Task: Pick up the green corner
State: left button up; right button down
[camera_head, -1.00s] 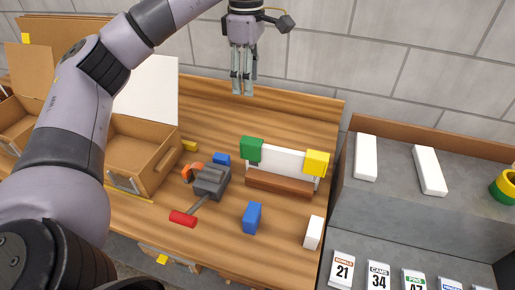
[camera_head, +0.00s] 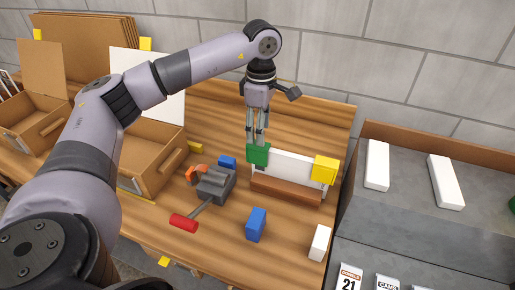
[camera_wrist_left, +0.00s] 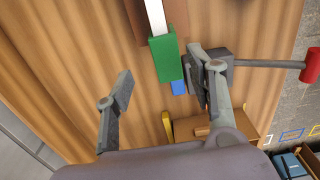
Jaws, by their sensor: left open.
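The green corner (camera_head: 258,153) is a green block on the left end of a white board (camera_head: 290,165). The board stands on edge in a brown wooden holder (camera_head: 285,189). In the wrist view the green corner (camera_wrist_left: 165,58) lies beyond the fingertips, nearer the right finger. My left gripper (camera_head: 256,142) points down just above and behind the green corner. Its two fingers stand apart with nothing between them, as the wrist view (camera_wrist_left: 165,88) also shows. My right gripper is not in view.
A yellow corner (camera_head: 325,169) sits on the board's right end. A cardboard box (camera_head: 150,165) is at left.

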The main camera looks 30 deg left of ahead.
aim_at(258, 153)
pick_arm(q)
jog(key=shift+s+f+p, duration=0.2)
jog(key=shift+f+p, duration=0.15)
jog(key=shift+f, duration=0.15)
jog(key=f, duration=0.1)
jog(key=f+p, duration=0.1)
jog(key=f, duration=0.1)
jog(key=shift+s+f, duration=0.3)
jog(key=shift+f+p, duration=0.3)
jog(key=shift+f, duration=0.2)
jog(key=c, duration=1)
jog(key=shift+r, duration=0.1)
